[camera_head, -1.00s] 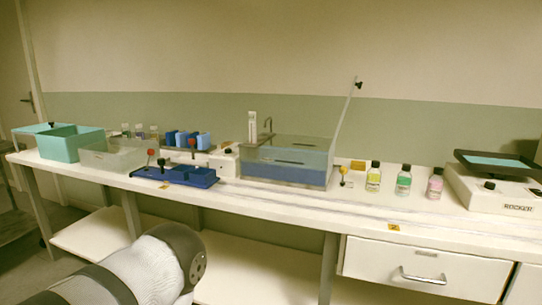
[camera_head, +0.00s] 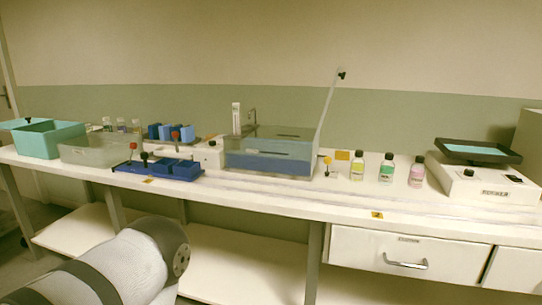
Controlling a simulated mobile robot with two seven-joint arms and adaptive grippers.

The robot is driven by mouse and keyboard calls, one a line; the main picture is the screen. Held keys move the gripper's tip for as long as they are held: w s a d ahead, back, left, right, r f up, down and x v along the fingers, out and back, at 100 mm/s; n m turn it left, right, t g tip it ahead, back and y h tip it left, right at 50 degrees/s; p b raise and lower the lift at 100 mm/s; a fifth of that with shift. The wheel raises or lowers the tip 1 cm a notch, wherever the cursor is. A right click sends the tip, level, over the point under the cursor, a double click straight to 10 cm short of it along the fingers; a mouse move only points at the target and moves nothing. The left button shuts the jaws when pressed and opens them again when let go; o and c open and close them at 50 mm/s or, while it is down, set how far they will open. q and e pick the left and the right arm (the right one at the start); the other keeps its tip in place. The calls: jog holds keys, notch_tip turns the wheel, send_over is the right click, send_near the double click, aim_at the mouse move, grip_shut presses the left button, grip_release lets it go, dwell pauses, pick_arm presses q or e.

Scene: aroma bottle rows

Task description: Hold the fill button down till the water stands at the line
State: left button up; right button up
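A clear water tank (camera_head: 270,150) stands on the white bench, with blue water (camera_head: 265,163) in its lower part. A small tap (camera_head: 252,116) and a white upright gauge (camera_head: 237,118) are at its back left. A white box (camera_head: 208,154) with a dark knob or button on it stands left of the tank; I cannot tell whether this is the fill button. No fill line can be made out on the tank. Part of my arm shows at the lower left, below the bench edge. Neither gripper is in view.
A blue rack (camera_head: 158,169) with knobbed pins, a clear bin (camera_head: 88,150) and a teal bin (camera_head: 50,140) stand left. Yellow, green and pink bottles (camera_head: 387,167) and a rocker (camera_head: 480,185) stand right. The bench's front strip is mostly clear.

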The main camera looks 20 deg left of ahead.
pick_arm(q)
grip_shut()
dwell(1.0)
